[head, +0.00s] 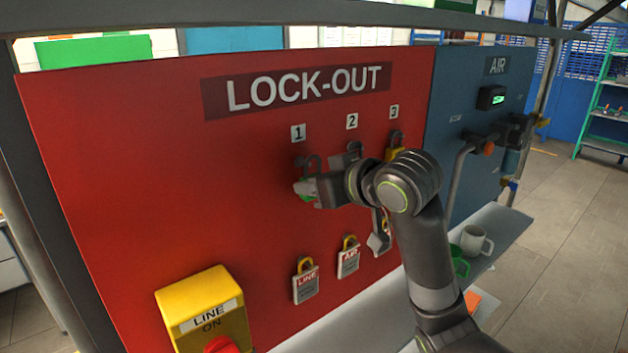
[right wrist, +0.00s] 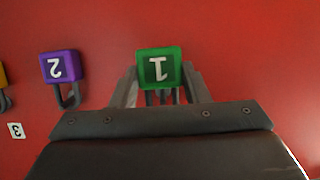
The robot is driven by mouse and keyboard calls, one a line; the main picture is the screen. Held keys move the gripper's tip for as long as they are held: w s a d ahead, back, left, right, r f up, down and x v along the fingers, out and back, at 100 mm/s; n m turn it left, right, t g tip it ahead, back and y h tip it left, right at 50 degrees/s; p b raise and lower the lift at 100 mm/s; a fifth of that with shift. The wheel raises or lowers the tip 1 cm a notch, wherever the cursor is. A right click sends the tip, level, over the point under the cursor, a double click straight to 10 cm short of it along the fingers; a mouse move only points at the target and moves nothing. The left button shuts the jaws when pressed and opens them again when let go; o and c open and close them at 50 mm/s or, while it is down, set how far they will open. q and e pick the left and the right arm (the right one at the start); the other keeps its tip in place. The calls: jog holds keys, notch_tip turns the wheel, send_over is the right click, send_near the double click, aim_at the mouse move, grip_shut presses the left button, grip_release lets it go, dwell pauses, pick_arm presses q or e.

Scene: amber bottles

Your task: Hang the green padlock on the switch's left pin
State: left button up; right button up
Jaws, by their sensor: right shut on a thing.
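The green padlock (right wrist: 160,68), marked 1, is between the fingers of my right gripper (right wrist: 160,92) in the right wrist view, which shows the board upside down. In the head view my right gripper (head: 308,190) is at the red board below label 1, shut on the padlock. Only a sliver of green shows there, and a dark loop stands just above it. Whether the padlock still bears on its hook cannot be told. The yellow switch box (head: 187,312), reading LINE ON, is at the lower left with a red knob (head: 220,345); its pins cannot be made out. My left gripper is not in view.
A purple padlock (right wrist: 59,67) marked 2 and a yellow padlock (head: 396,154) hang beside the green one. Tags with yellow loops, LINE (head: 306,285) and AIR (head: 348,261), hang lower. A white mug (head: 476,241) stands on the shelf.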

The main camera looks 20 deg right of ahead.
jog(key=shift+s+d, duration=0.25)
jog(key=shift+s, duration=0.45)
jog(key=shift+s+d, duration=0.3)
jog(key=shift+s, duration=0.45)
jog(key=shift+s+d, duration=0.25)
jog(key=shift+s, duration=0.45)
jog(key=shift+f, duration=0.1)
